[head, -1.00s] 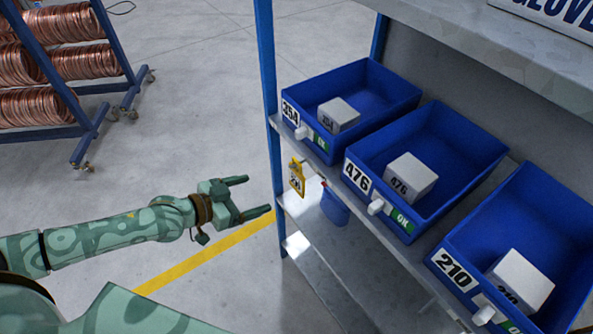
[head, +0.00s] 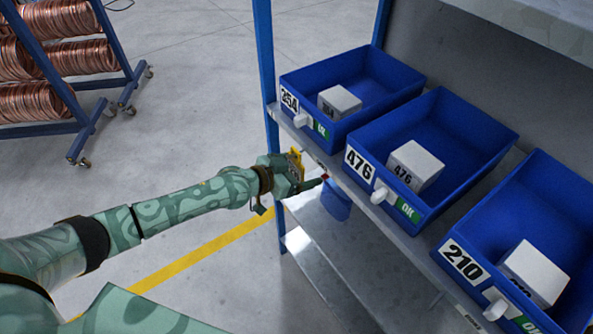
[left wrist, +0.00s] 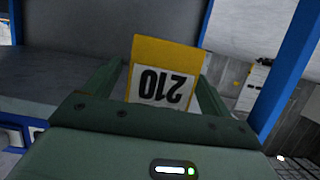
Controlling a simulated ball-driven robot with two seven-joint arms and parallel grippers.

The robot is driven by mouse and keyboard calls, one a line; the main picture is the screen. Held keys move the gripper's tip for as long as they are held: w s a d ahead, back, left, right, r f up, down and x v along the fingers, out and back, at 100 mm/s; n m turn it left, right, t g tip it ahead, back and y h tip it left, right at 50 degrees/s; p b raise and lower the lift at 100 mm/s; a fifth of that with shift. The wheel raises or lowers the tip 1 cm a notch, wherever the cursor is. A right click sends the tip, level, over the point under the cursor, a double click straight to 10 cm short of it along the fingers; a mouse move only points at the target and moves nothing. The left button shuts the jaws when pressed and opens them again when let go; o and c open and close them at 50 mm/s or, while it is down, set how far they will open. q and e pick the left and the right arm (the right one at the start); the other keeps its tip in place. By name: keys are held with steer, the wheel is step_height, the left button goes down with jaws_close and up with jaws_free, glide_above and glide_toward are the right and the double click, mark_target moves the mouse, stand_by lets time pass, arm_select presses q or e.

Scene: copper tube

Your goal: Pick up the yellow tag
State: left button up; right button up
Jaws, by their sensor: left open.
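The yellow tag (head: 295,157) is at the front edge of the shelf, below the bin marked 254. It is mostly hidden behind my left gripper (head: 308,184) in the head view. In the left wrist view the tag (left wrist: 168,55) shows a yellow top and a white field with "210" upside down. The fingers of my left gripper (left wrist: 158,88) are open, one on each side of the tag. The right finger looks very near the tag's edge; I cannot tell whether it touches. My right gripper is not in view.
Blue bins marked 254 (head: 352,82), 476 (head: 465,125) and 210 (head: 560,205) stand on the shelf, each with a white box inside. A blue shelf post (head: 265,60) rises just behind the gripper. A rack of copper coils (head: 60,65) stands far left. Open floor lies between.

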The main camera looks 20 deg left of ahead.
arm_select(q)
steer(key=shift+w+d, duration=0.15)
steer(key=c, duration=1)
steer(key=shift+c, duration=0.2)
steer(key=shift+r, duration=0.1)
steer(key=shift+r, duration=0.25)
steer(key=s+a+p, duration=0.1)
steer(key=s+a, duration=1)
steer(key=s, duration=0.3)
steer(key=shift+s, duration=0.2)
